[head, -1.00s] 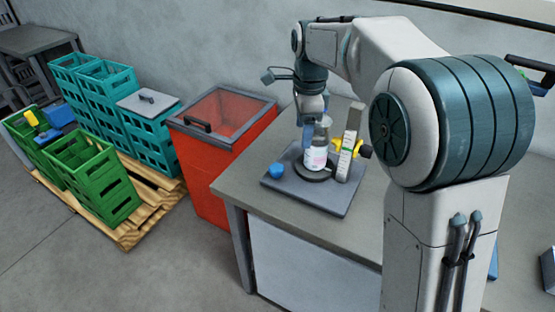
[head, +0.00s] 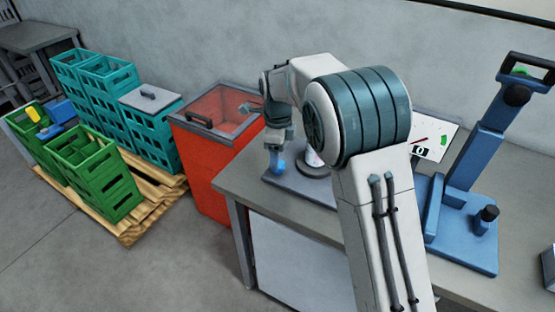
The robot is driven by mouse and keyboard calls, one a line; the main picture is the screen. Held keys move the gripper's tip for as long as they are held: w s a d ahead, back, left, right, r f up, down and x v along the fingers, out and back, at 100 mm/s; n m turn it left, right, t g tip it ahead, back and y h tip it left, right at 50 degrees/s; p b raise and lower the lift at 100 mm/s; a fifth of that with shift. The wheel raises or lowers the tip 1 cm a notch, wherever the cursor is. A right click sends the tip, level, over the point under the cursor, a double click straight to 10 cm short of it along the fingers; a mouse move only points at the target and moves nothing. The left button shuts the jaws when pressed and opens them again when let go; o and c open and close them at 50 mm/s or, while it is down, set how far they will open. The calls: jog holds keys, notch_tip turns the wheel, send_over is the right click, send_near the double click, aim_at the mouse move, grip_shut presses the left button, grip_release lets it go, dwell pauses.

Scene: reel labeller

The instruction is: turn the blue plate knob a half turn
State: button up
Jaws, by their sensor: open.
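The blue plate knob (head: 277,168) is at the left corner of the dark grey base plate (head: 296,186) on the bench, in the head view. My gripper (head: 277,159) points down right at the knob, with its jaws open. The fingers overlap the top of the knob in this view, and I cannot tell whether they touch it. My arm hides most of the bottle and the rest of the labeller.
A red bin (head: 207,160) with a clear lid stands left of the bench (head: 235,184). Green crates (head: 95,182) and teal crates (head: 150,130) sit on a pallet. A blue press-like stand (head: 475,160) and a dial gauge (head: 436,135) stand right on the bench.

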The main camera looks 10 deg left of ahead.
jog(key=shift+f, duration=1.45)
jog(key=c, duration=1)
